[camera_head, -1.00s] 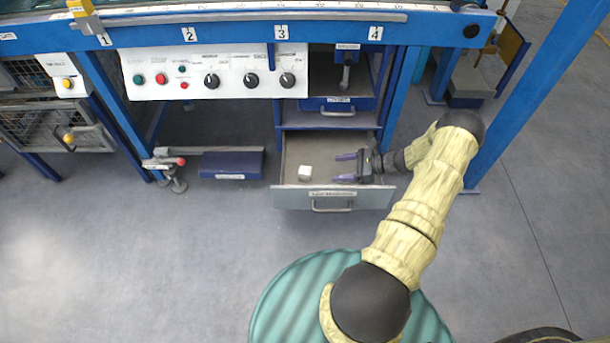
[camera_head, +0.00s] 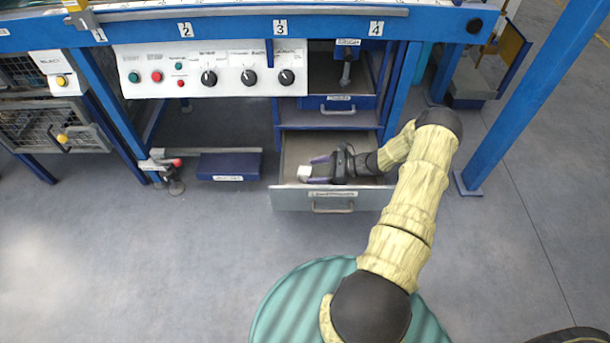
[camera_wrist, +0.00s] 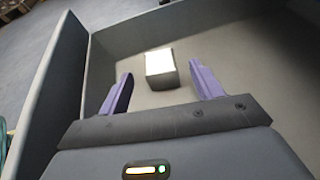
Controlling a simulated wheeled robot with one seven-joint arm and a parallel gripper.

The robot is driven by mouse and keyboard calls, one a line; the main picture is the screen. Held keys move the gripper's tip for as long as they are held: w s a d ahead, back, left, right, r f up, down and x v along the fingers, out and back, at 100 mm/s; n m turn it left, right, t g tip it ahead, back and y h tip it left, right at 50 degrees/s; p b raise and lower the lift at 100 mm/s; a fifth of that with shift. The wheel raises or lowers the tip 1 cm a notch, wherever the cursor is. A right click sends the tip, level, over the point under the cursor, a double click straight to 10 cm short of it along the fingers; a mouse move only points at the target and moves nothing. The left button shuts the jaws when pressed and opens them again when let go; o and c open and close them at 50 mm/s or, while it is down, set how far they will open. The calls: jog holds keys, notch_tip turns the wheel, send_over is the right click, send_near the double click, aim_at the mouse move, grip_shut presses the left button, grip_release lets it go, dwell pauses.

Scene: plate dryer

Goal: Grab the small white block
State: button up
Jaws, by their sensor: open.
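The small white block (camera_head: 304,172) lies on the floor of the open drawer (camera_head: 313,203), near its front left. In the wrist view the white block (camera_wrist: 161,68) lies ahead, between the lines of the two purple fingers and slightly beyond their tips. My gripper (camera_head: 314,171) is open and low inside the drawer, reaching in from the right. In the wrist view my gripper (camera_wrist: 158,80) has its fingers spread wider than the block, with nothing held. Whether a fingertip overlaps the block's near end is hard to tell.
The drawer walls (camera_wrist: 115,22) rise around the block and gripper. Above the drawer is a blue bench (camera_head: 240,28) with a white control panel (camera_head: 210,70). A closed drawer front (camera_head: 338,104) sits above the open drawer. A blue post (camera_head: 530,95) stands to the right.

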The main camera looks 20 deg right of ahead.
aim_at(309, 171)
jog(key=b+x, duration=0.1)
jog(key=x, duration=0.3)
jog(key=shift+r, duration=0.1)
jog(key=shift+c, duration=0.3)
jog(key=c, duration=1)
